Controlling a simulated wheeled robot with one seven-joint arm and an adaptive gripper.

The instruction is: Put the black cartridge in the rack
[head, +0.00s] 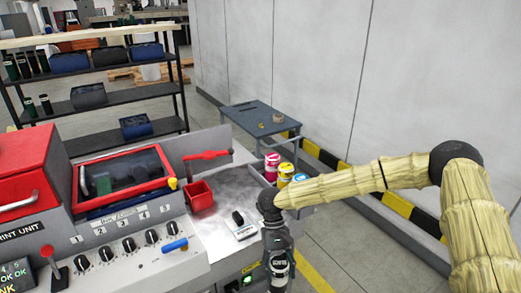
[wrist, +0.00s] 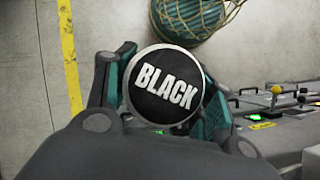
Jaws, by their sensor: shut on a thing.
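The black cartridge shows in the wrist view as a round black end marked BLACK (wrist: 168,87). My gripper (wrist: 166,95) is shut on it, with green-padded fingers on both sides. In the head view my gripper (head: 278,264) points down in front of the machine's right end, and I cannot make out the cartridge there. The rack (head: 262,180) is at the machine's right edge, above and behind my gripper in the picture. My arm hides part of the rack.
The machine's panel with knobs (head: 130,244) and a red bin (head: 199,195) are to the left. A grey table (head: 258,118) stands behind. Shelves (head: 110,90) are at the back left. A green netted round object (wrist: 195,18) lies on the floor in the wrist view.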

